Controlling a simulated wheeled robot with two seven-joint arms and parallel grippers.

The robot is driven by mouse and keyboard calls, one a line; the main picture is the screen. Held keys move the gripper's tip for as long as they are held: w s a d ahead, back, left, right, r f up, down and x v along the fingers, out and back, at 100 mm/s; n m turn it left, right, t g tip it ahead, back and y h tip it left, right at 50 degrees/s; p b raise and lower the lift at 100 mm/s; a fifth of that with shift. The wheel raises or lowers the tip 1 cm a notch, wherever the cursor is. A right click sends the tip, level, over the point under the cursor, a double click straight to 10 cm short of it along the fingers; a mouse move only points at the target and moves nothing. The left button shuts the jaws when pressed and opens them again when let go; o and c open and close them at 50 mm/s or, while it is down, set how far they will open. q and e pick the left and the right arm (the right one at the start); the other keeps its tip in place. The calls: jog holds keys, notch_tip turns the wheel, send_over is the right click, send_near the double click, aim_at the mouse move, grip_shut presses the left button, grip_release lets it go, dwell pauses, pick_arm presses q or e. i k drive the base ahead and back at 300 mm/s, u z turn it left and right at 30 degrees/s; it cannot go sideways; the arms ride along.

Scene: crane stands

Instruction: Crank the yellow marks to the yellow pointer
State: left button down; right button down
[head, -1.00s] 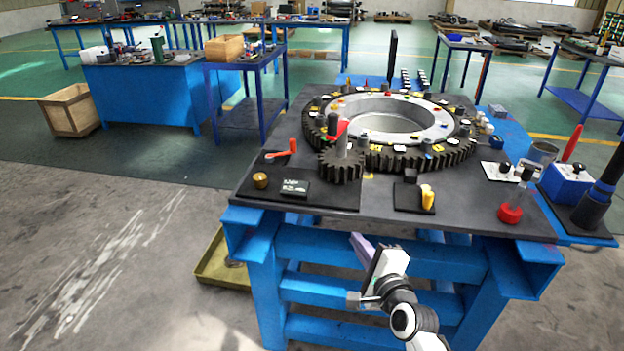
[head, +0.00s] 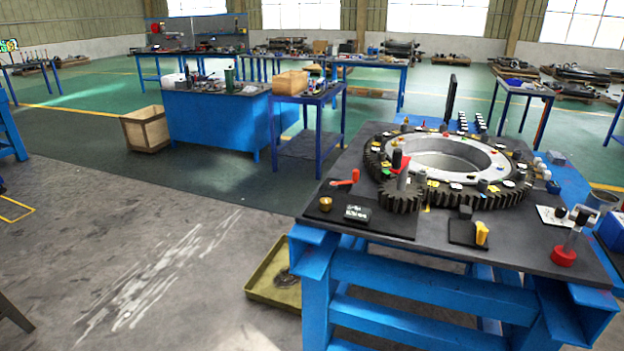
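The large dark toothed ring (head: 470,198) lies flat on the grey-topped blue bench, around a pale inner ring (head: 411,155). Small tags, several of them yellow, sit around its top; one yellow tag (head: 433,184) is near the pinion. The small pinion gear (head: 401,200) stands at the ring's front left, with an upright shaft and a red crank arm with a black knob (head: 397,158) above it. A small yellow piece (head: 426,208) shows at the ring's front edge beside the pinion; I cannot tell if it is the pointer. Neither gripper is in view.
A yellow block on a black plate (head: 482,233) is at front. A red-based device (head: 563,256) stands right. A tray (head: 272,275) lies on the floor.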

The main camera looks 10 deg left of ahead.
aim_at(395, 195)
jog(key=u, duration=2.25)
jog(key=i, duration=0.15)
jog(key=z, duration=1.8)
jog(key=i, duration=0.85)
jog(key=z, duration=0.75)
